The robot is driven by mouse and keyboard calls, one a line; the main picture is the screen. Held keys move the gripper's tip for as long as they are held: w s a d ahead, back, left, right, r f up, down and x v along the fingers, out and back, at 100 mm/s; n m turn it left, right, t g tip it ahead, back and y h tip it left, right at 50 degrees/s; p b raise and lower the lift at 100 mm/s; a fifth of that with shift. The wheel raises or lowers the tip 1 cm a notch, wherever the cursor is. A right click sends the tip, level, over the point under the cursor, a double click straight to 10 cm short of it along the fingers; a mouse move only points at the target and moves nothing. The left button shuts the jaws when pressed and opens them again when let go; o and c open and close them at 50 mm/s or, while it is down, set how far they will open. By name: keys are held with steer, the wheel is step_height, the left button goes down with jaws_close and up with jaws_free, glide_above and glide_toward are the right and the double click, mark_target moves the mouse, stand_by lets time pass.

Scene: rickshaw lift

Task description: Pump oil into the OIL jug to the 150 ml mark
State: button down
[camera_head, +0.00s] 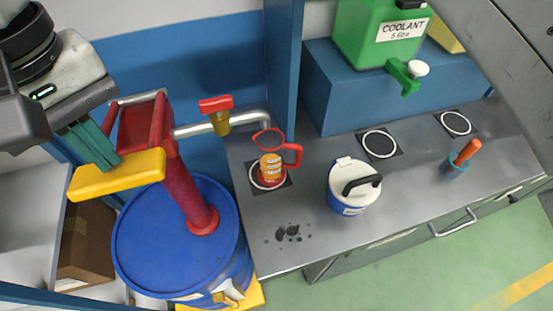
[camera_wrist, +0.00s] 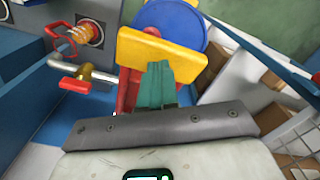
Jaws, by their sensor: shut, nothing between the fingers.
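The jug (camera_head: 271,168) has a red rim and handle and stands on a round pad on the bench under the spout pipe (camera_head: 250,117). Orange oil shows in it; the marks are too small to read. It also shows in the wrist view (camera_wrist: 88,34). The red pump (camera_head: 180,185) stands on the blue drum (camera_head: 180,250). Its yellow handle bar (camera_head: 117,175) is in front of my gripper (camera_head: 112,163). My teal fingers are shut and empty, tips at the bar; the wrist view shows the bar (camera_wrist: 190,58) across the tips (camera_wrist: 160,64). Contact is unclear.
A red-handled brass valve (camera_head: 218,113) is on the spout pipe. A white-lidded blue can (camera_head: 353,187) and a cup with an orange-handled tool (camera_head: 458,160) stand on the bench. A green coolant container (camera_head: 375,40) is behind. Dark spots (camera_head: 288,233) mark the bench front.

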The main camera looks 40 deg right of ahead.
step_height(320, 180, down, 10)
steer(key=b, duration=0.6)
steer(key=shift+r, duration=0.15)
stand_by(1.3)
steer(key=shift+r, duration=0.15)
step_height(320, 180, up, 10)
steer(key=p, duration=0.6)
steer(key=shift+p, duration=0.4)
steer(key=shift+r, duration=0.1)
step_height(320, 180, up, 6)
steer(key=p, duration=0.4)
stand_by(0.4)
